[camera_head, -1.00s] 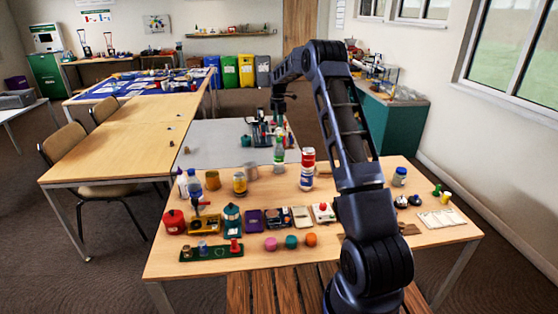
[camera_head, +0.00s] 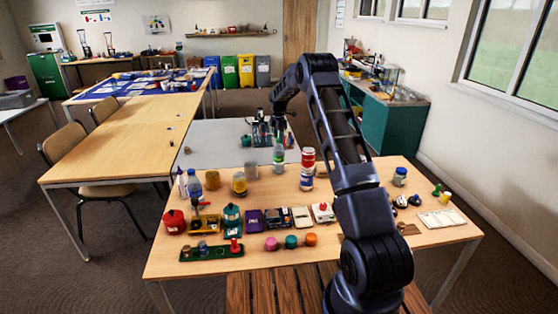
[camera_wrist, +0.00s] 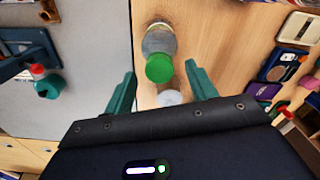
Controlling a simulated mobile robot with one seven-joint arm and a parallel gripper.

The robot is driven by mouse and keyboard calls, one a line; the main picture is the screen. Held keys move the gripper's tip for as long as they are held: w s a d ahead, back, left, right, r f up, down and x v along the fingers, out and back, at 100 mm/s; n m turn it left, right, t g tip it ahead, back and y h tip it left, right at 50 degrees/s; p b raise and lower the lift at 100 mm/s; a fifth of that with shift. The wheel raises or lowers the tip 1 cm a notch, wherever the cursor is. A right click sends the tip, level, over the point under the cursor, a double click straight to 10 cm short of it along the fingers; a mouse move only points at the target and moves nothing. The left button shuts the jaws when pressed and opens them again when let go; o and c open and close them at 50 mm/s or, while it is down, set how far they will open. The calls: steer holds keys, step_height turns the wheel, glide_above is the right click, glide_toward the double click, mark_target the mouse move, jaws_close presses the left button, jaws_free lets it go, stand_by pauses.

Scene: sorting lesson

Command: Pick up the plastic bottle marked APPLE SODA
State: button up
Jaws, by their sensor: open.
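A clear bottle with a green band (camera_head: 279,158) stands upright near the back edge of the near table, left of a red and white can. In the wrist view a green-capped clear bottle (camera_wrist: 158,41) shows from above, with its cap ahead of and between my fingers. I cannot read its marking. My gripper (camera_wrist: 160,69) is open and empty, with teal fingers on either side of the cap's line. In the head view my gripper (camera_head: 279,124) is just above the bottle's top, which it partly hides.
The red and white can (camera_head: 308,160) stands close on the right. A yellowish jar (camera_head: 239,185) and a blue bottle (camera_head: 195,186) stand to the left. Several small boxes and toys fill the front. A grey table (camera_head: 205,142) lies behind.

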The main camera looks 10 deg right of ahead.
steer(key=shift+d+f, duration=0.15)
steer(key=shift+f, duration=1.25)
jaws_close()
